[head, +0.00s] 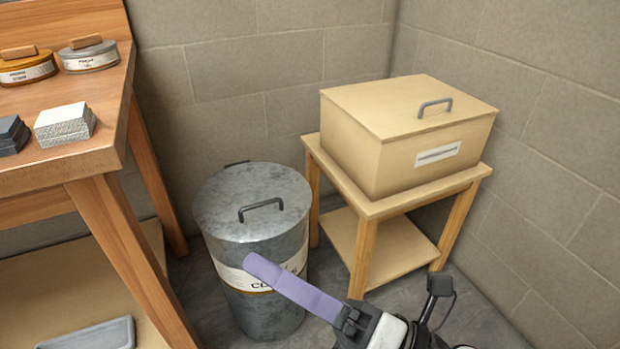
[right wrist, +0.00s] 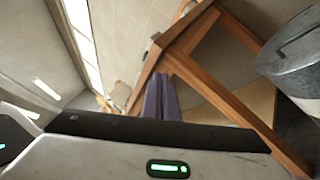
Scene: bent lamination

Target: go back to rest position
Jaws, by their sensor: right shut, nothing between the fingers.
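My right gripper (head: 264,268) comes in from the bottom right of the head view, its purple fingers pointing up and left. The fingers appear in front of the lidded metal bin (head: 253,207), covering part of its label. In the right wrist view the two purple fingers (right wrist: 161,84) lie side by side, shut and empty. My left gripper is not in view.
A wooden workbench (head: 120,65) at left holds two round tins (head: 90,56) (head: 27,70), a pale block stack (head: 65,125) and a dark one (head: 12,135). A lidded box (head: 400,140) sits on a small wooden stand (head: 365,250) by the block walls.

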